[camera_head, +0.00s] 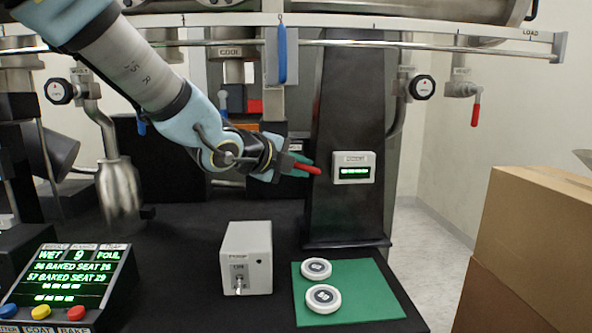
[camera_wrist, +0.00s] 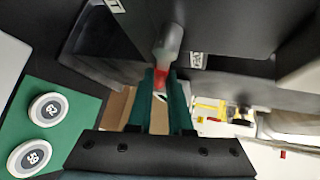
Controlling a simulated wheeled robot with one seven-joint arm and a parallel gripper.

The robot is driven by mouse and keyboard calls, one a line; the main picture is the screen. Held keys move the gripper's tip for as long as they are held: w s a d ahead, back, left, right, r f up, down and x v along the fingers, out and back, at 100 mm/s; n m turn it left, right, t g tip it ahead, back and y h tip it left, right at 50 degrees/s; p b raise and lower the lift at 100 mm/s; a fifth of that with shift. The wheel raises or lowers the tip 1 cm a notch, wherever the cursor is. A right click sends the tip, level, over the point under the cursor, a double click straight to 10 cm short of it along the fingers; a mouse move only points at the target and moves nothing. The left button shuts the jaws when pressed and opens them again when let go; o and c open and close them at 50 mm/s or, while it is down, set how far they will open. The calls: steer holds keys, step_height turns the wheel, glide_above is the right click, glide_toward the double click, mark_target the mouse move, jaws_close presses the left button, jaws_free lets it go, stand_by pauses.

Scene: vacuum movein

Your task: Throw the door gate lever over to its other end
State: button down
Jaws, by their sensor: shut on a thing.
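A lever with a red grip (camera_head: 306,169) stands at the middle of the head view, in front of the black column and left of a small display. My gripper (camera_head: 293,165) is shut on this grip, with its red end sticking out to the right. In the wrist view, my gripper's teal fingers (camera_wrist: 162,78) close around the red part, and the lever's grey shaft (camera_wrist: 170,42) runs up beyond them. The lever's pivot is hidden in the head view. I take this as the door gate lever, but no label on it is readable.
A black column (camera_head: 350,95) carries a small display box (camera_head: 354,168). A grey switch box (camera_head: 246,258), a green mat (camera_head: 375,298) with two white discs, and a readout panel (camera_head: 75,275) stand on the black bench. Another red-handled lever (camera_head: 475,115) hangs at right. Cardboard boxes (camera_head: 540,230) stand front right.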

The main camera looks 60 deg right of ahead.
steer(key=w+a+f+m+t+y+p, duration=0.3)
steer(key=w+f+m+t+y+p, duration=0.1)
steer(key=t+y, duration=0.4)
steer(key=shift+w+a+m+t, duration=0.3)
steer(key=shift+w+m, duration=0.15)
steer(key=shift+m, duration=0.75)
steer(key=shift+w+f+y, duration=0.1)
steer(key=shift+w+y, duration=0.05)
steer(key=shift+y, duration=0.15)
steer(key=c, duration=1)
jaws_free()
steer(key=shift+a, duration=0.15)
steer(key=shift+o, duration=0.8)
steer(key=shift+s, duration=0.2)
